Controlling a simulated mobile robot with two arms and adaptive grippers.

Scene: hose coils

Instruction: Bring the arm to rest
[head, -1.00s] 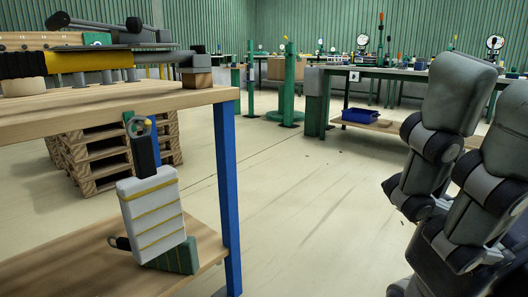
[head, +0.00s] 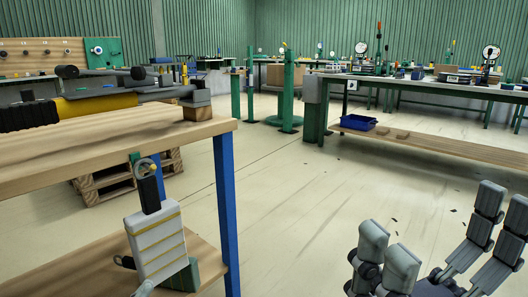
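My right gripper (head: 440,220) is at the lower right of the head view. Its grey jointed fingers stand in two groups with a wide gap between them, and I see nothing in that gap. It is over the pale floor, to the right of the near workbench, touching nothing that I can see. Part of its base and its arm are cut off by the picture's edge. My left gripper is not in view.
A wooden workbench (head: 110,152) with a blue leg (head: 227,212) fills the left, bearing black and yellow items. A white yellow-banded block (head: 157,243) leans on its lower shelf. Pallets (head: 105,185) lie behind. A blue bin (head: 358,122) is on the right bench's shelf.

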